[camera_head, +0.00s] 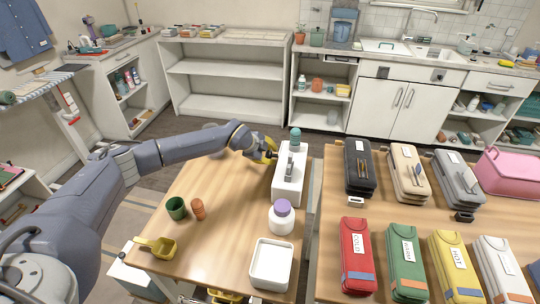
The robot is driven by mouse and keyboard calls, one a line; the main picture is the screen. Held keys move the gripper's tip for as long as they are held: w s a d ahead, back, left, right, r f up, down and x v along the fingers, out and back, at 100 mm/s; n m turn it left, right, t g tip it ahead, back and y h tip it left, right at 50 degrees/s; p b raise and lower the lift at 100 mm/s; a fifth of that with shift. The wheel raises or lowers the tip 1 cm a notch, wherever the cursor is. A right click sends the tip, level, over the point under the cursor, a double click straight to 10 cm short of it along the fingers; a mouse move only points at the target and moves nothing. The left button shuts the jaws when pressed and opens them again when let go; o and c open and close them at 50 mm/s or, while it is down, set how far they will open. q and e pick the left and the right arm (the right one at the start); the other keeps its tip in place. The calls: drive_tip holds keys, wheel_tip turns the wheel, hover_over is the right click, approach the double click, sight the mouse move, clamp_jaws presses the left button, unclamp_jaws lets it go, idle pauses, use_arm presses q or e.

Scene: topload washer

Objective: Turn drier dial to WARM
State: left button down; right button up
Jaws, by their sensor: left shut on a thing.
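My left gripper (270,153), with yellow and dark parts, is at the left side of a white box-shaped unit (287,188) on the wooden table. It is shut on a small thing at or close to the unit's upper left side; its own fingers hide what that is. No drier dial or its setting can be made out. Words show on cases at the right: the red case (355,267) reads COLD, the green case (400,282) appears to read WARM and the yellow case (447,277) HOT.
A teal-capped bottle (295,138) stands behind the white unit. A purple-lidded jar (281,222) and a white tray (271,270) are in front. A green cup (176,208), an orange container (198,209) and a yellow scoop (160,248) stand left. The table's middle is clear.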

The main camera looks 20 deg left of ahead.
idle(0.3)
use_arm(q)
drive_tip(key=c, duration=1.1)
unclamp_jaws()
drive_tip(key=shift+o, duration=0.2)
drive_tip(key=v, duration=1.2)
